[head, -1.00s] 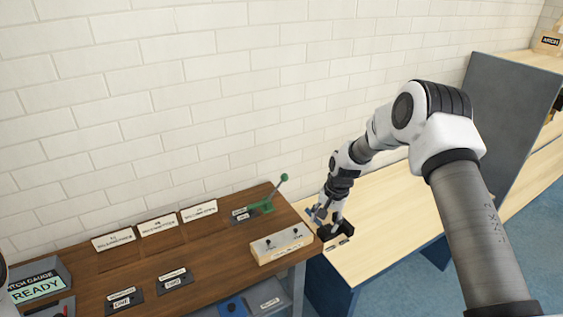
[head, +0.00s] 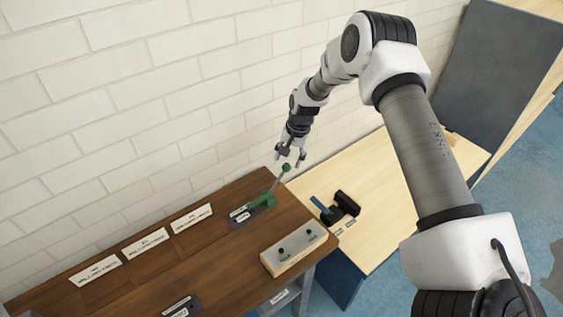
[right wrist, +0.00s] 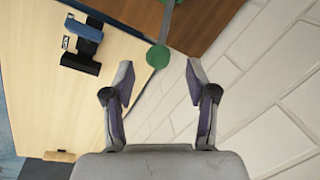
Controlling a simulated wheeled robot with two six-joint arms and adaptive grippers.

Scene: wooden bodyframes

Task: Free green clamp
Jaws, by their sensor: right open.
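The green clamp (head: 262,203) sits at the back right of the dark wooden bench (head: 225,258). Its grey lever stands up, tilted to the right, with a round green knob (head: 286,168) on top. My right gripper (head: 291,158) is open and empty, just above the knob in the head view. In the right wrist view, the knob (right wrist: 158,57) lies just ahead of and between the spread fingertips (right wrist: 160,72), with nothing gripped. The clamp body is mostly out of the wrist view. My left gripper is not in view.
A box with two dark knobs (head: 294,249) stands at the bench's right end. White label plates (head: 145,243) lie along the back. A black and blue tool (head: 340,207) lies on the light table (head: 390,180). The brick wall (head: 150,100) is close behind.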

